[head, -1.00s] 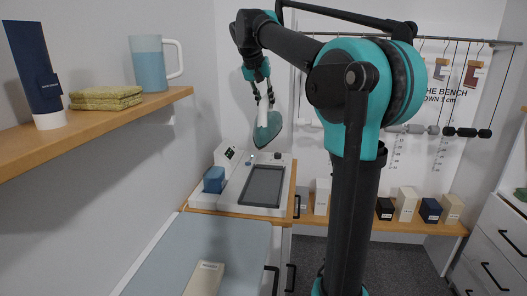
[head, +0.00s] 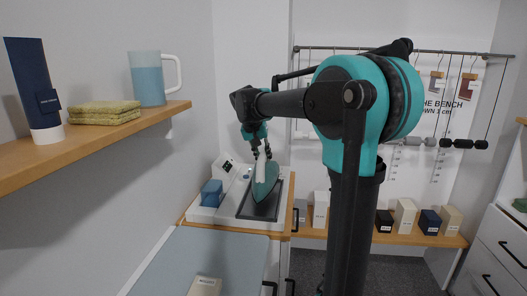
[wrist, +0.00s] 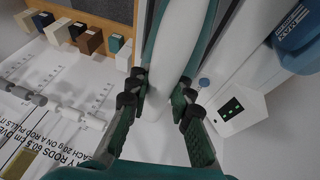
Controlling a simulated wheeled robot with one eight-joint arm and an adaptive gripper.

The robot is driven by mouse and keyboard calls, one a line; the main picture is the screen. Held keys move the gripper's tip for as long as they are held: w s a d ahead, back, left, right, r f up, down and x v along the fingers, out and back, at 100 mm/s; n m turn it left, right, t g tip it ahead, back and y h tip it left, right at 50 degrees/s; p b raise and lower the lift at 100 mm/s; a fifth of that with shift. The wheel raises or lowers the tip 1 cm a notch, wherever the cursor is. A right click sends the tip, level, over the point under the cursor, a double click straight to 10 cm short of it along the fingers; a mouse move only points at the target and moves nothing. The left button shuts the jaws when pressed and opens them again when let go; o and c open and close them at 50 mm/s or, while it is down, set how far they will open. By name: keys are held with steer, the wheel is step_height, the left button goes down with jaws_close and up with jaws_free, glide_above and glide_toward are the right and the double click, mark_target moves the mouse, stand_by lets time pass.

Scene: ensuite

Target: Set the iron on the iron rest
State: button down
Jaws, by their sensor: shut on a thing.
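The iron has a teal body and a white handle. In the head view the iron (head: 268,183) hangs tilted, tip down, over the dark iron rest (head: 247,208), which is a framed panel in a white station. I cannot tell whether the tip touches the panel. My gripper (head: 261,157) is shut on the white handle from above. In the wrist view the handle (wrist: 171,52) runs between the fingers of my gripper (wrist: 160,92), with the teal body beneath it. The iron hides part of the rest.
A blue block (head: 211,192) stands on the left of the white station (head: 205,214). A control box with a display (wrist: 236,108) is at its back. A grey-blue board (head: 200,258) lies in front. A wooden shelf (head: 100,130) juts out at upper left. Weights hang from a rail at right.

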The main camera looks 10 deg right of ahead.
steer(key=shift+f, duration=1.75)
steer(key=c, duration=1.3)
jaws_free()
steer(key=shift+f, duration=0.15)
steer(key=shift+c, duration=0.2)
steer(key=v, duration=1.2)
